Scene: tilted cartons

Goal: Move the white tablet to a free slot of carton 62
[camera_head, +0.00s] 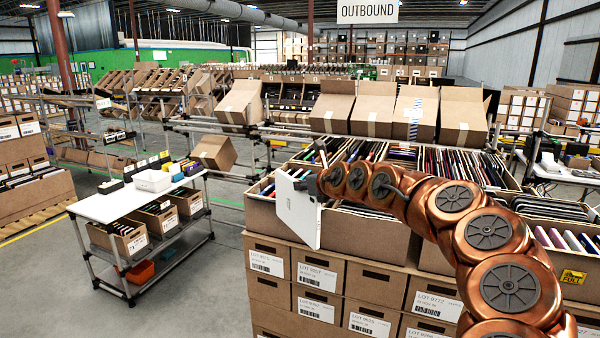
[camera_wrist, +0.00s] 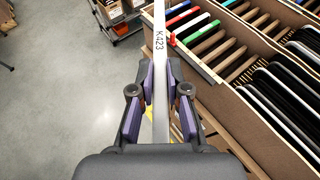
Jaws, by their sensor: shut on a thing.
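My gripper (camera_head: 312,186) is shut on the white tablet (camera_head: 298,212), which hangs upright in front of the left end of the open carton row. In the wrist view the tablet (camera_wrist: 160,60) is edge-on between the purple finger pads of my gripper (camera_wrist: 160,92), with "K423" on its edge. An open carton (camera_wrist: 217,80) with colored tablets and brown dividers lies right of the tablet in the wrist view. Gaps show between some of its dividers. I cannot read the number 62 on any carton, so I cannot tell which one it is.
Stacked lot boxes (camera_head: 318,274) support the open cartons. Another carton of dark tablets (camera_wrist: 285,95) is at the right in the wrist view. A white-topped cart (camera_head: 120,205) stands at the left. Tilted cartons (camera_head: 370,110) fill a rack behind. The floor (camera_head: 190,305) between is clear.

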